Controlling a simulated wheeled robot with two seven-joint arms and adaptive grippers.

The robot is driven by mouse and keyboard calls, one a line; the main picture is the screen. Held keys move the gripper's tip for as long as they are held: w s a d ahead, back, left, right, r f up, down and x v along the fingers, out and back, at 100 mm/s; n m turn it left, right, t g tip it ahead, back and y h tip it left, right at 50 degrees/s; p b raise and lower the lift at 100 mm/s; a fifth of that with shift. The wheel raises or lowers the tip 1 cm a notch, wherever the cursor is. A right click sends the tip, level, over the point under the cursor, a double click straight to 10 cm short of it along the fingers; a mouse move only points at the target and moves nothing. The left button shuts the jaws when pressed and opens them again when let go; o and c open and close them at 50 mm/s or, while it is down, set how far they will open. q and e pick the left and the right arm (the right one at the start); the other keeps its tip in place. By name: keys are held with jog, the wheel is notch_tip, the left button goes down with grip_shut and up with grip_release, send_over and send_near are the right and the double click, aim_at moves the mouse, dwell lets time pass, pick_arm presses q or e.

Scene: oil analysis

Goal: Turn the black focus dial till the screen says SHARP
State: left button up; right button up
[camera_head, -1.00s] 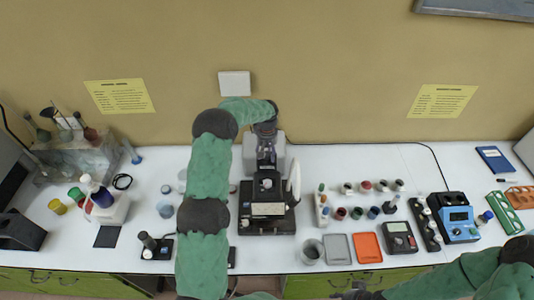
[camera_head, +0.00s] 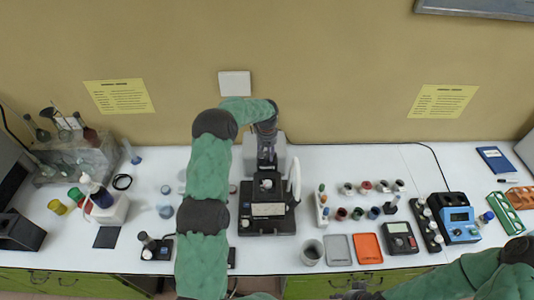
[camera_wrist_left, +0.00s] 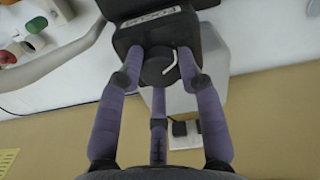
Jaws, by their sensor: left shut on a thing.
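The black focus dial (camera_wrist_left: 160,70) has a white pointer mark and sits under an upside-down FOCUS label (camera_wrist_left: 152,16) in the left wrist view. My left gripper (camera_wrist_left: 158,78) has its purple-grey fingers closed around the dial. In the head view my left gripper (camera_head: 266,162) reaches down behind the dark instrument (camera_head: 267,222), and the dial is hidden there. A pale panel (camera_head: 267,210) shows on the instrument's front, but its text is too small to read. My right gripper (camera_head: 355,292) shows only partly at the bottom edge, and its fingers are unclear.
Several small jars, an orange tray (camera_head: 368,248) and a grey tray (camera_head: 338,249) lie to the right. A blue meter (camera_head: 460,225) stands farther right. A white bottle (camera_head: 107,206) stands at left.

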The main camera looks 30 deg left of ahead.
pick_arm(q)
jog(key=shift+s+d+f, duration=0.2)
jog(key=shift+s+f, duration=0.05)
jog(key=shift+f, duration=0.1)
jog(key=shift+f+m+b, duration=0.15)
jog(key=shift+m+b, duration=1.45)
jog(key=shift+m, duration=0.3)
jog(key=shift+s+m+b, duration=0.1)
jog(key=shift+m+b, duration=0.5)
jog(key=shift+m, duration=0.6)
jog(key=shift+m+b, duration=0.5)
jog(key=shift+m, duration=0.9)
jog(key=o, duration=1.1)
jog(key=shift+a, duration=0.1)
jog(key=shift+o, duration=0.2)
jog(key=shift+a+r, duration=0.1)
jog(key=shift+r, duration=0.1)
